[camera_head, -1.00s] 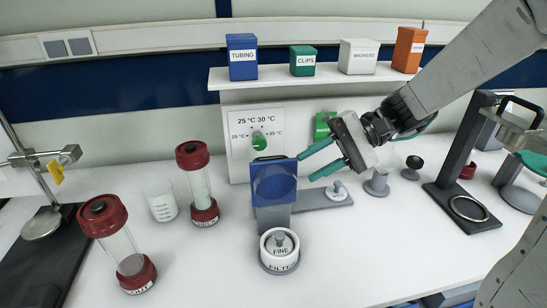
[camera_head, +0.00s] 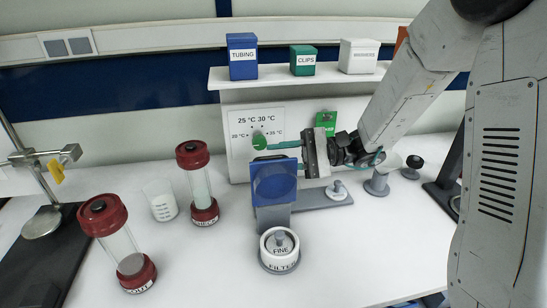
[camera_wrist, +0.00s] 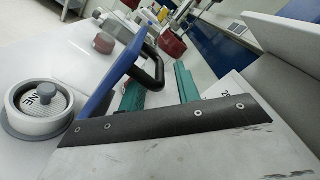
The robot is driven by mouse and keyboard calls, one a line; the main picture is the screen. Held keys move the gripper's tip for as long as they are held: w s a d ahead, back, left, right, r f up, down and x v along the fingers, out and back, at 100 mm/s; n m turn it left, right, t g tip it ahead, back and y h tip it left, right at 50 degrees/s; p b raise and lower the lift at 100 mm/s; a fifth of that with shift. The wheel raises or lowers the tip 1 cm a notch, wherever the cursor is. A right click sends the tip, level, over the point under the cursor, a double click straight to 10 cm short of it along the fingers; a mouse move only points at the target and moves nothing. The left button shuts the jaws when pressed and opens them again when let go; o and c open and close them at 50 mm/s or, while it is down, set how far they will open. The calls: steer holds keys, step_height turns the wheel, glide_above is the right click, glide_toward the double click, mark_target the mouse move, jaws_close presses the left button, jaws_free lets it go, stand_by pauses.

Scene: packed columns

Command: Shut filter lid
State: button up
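The blue filter lid (camera_head: 274,182) stands open and upright on its grey post, behind the round white filter cup (camera_head: 280,262) marked FINE FILTER. In the wrist view the lid (camera_wrist: 112,78) is edge-on, with a black loop handle (camera_wrist: 152,66) on its back face. The filter cup (camera_wrist: 42,105) lies at left. My gripper (camera_head: 284,152) is behind the lid, coming from the right. In the wrist view my gripper (camera_wrist: 158,78) has its teal fingers apart, with the handle near the left finger. I cannot tell whether they touch. One finger is partly hidden by the lid in the head view.
A shelf (camera_head: 330,78) with labelled boxes and a dial panel (camera_head: 255,128) stand close behind my gripper. Red-capped glass columns (camera_head: 118,242) and a white beaker (camera_head: 160,200) are at left. The table front right of the filter is clear.

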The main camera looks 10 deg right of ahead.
steer(key=shift+a, duration=0.9)
jaws_close()
